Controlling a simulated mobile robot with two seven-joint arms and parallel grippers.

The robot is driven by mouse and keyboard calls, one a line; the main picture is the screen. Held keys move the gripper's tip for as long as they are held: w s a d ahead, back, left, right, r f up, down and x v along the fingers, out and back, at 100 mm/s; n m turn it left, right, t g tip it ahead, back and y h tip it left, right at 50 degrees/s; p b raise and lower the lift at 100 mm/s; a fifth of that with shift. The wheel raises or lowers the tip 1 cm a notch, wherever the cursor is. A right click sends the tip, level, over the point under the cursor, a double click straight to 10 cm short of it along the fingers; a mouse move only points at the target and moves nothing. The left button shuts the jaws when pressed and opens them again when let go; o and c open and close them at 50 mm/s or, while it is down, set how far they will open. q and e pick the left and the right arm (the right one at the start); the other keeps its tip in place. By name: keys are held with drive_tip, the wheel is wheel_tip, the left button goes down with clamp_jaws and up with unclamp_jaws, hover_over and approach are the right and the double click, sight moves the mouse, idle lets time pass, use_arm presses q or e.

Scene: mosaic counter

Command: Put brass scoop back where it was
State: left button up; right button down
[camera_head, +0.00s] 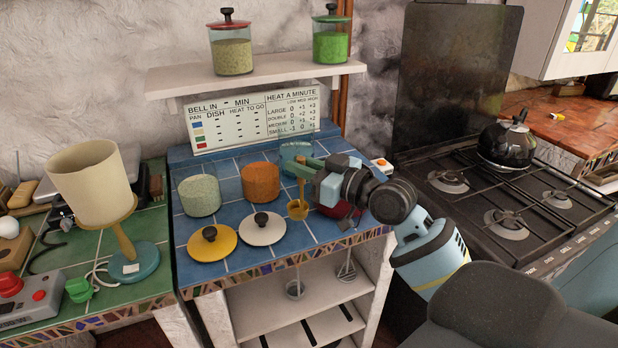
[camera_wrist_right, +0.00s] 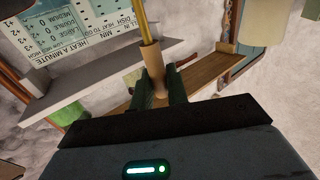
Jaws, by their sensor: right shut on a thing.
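My right gripper (camera_head: 308,168) is shut on the brass scoop (camera_head: 297,210) and holds it roughly upright, bowl down, over the blue-tiled counter (camera_head: 310,252). I cannot tell whether the bowl touches the tiles. In the right wrist view the green fingers (camera_wrist_right: 162,88) close on the scoop's tan handle (camera_wrist_right: 150,58), with a thin brass rod beyond; the bowl is out of that view. Behind the scoop stands an open bluish glass jar (camera_head: 295,150), partly hidden by the gripper. My left gripper is not in view.
Open jars with pale green (camera_head: 199,195) and orange (camera_head: 260,183) contents stand left of the scoop. Yellow (camera_head: 225,246) and white (camera_head: 268,236) lids lie in front. Utensils (camera_head: 295,289) hang below the front edge. A lamp (camera_head: 90,182) stands left; the stove (camera_head: 470,205) is right.

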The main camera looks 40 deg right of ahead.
drive_tip(key=shift+w+d+f, duration=0.15)
drive_tip(key=shift+d+f, duration=0.45)
drive_tip(key=shift+f, duration=0.35)
drive_tip(key=shift+w+d+f, duration=0.1)
drive_tip(key=shift+d+f, duration=0.5)
drive_tip(key=shift+f, duration=0.3)
drive_tip(key=shift+f+b, duration=0.25)
drive_tip(key=shift+b, duration=0.05)
drive_tip(key=c, duration=1.4)
unclamp_jaws()
drive_tip(key=shift+r, duration=0.1)
